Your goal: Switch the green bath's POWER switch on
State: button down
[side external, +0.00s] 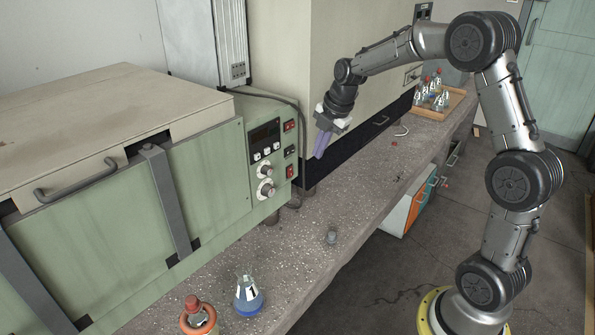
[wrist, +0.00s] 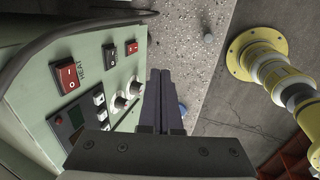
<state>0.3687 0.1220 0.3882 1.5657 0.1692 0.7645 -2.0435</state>
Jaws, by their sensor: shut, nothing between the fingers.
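The green bath (side external: 215,175) stands at left with its control panel at its right end. The panel's right edge carries an upper red rocker switch (side external: 289,126), a black switch (side external: 290,151) and a lower red rocker switch (side external: 290,171). In the wrist view the upper red switch (wrist: 67,75) is large beside a small label, perhaps HEAT; the black switch (wrist: 109,53) and other red switch (wrist: 131,48) are farther off, their labels unreadable. Which is POWER I cannot tell. My gripper (side external: 319,156) is shut and empty, right of the panel and apart from it; its fingers (wrist: 160,75) point downward.
Two knobs (side external: 265,180) stick out from the panel beside the switches. A cable (side external: 275,97) runs above it. Flasks (side external: 248,295) stand on the bench's front; a tray of flasks (side external: 457,105) stands at the back. A small grey object (side external: 331,237) stands on otherwise mostly clear bench.

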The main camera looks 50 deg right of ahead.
aim_at(290, 171)
jog(key=w+f, duration=0.7)
jog(key=f, duration=0.3)
jog(key=shift+w, duration=0.15)
dwell(0.4)
jog(key=shift+w, duration=0.2)
